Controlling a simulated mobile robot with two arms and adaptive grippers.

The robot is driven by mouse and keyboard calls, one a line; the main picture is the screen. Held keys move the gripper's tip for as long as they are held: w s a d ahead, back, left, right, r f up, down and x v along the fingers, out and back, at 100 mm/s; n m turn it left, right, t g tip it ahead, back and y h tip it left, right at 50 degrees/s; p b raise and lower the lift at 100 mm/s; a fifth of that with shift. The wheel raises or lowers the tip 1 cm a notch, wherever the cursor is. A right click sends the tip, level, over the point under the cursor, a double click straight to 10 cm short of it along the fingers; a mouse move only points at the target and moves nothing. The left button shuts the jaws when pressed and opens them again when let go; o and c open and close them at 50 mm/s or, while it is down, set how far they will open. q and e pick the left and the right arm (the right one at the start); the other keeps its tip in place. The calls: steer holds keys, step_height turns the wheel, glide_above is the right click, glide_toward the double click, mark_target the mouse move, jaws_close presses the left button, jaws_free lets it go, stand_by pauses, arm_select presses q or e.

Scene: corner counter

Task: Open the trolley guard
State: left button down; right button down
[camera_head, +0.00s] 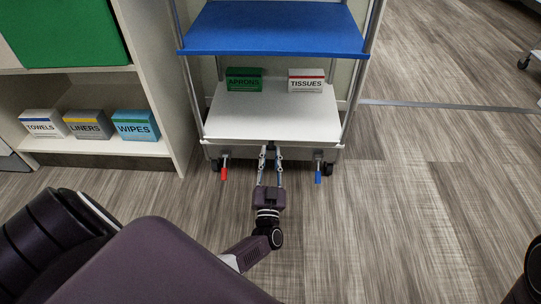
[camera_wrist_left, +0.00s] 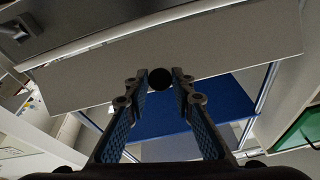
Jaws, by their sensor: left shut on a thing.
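The trolley (camera_head: 272,31) stands straight ahead, with a blue upper shelf and a white lower shelf (camera_head: 270,118). A pale panel (camera_head: 302,153), apparently the guard, runs along the front of the lower shelf. It shows in the left wrist view as a wide grey board (camera_wrist_left: 90,78) with a round black knob (camera_wrist_left: 160,79). My left gripper (camera_head: 270,152) is at the middle of this front, its fingertips (camera_wrist_left: 161,84) shut on the knob. A red handle (camera_head: 224,174) and a blue handle (camera_head: 318,177) hang below the panel on either side. My right gripper is not in view.
A green box (camera_head: 246,79) and a tissues box (camera_head: 306,80) sit on the lower shelf. A cabinet at left holds boxes of towels (camera_head: 44,122), liners (camera_head: 89,124) and wipes (camera_head: 135,124). The floor (camera_head: 410,210) right of the trolley is clear.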

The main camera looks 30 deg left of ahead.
arm_select(q)
steer(key=shift+s+f, duration=0.1)
steer(key=shift+f, duration=0.6)
steer(key=c, duration=1.9)
jaws_free()
steer(key=shift+c, duration=0.2)
steer(key=shift+o, duration=1.3)
steer(key=shift+f, duration=0.1)
steer(key=shift+r, duration=0.25)
steer(key=shift+r, duration=0.15)
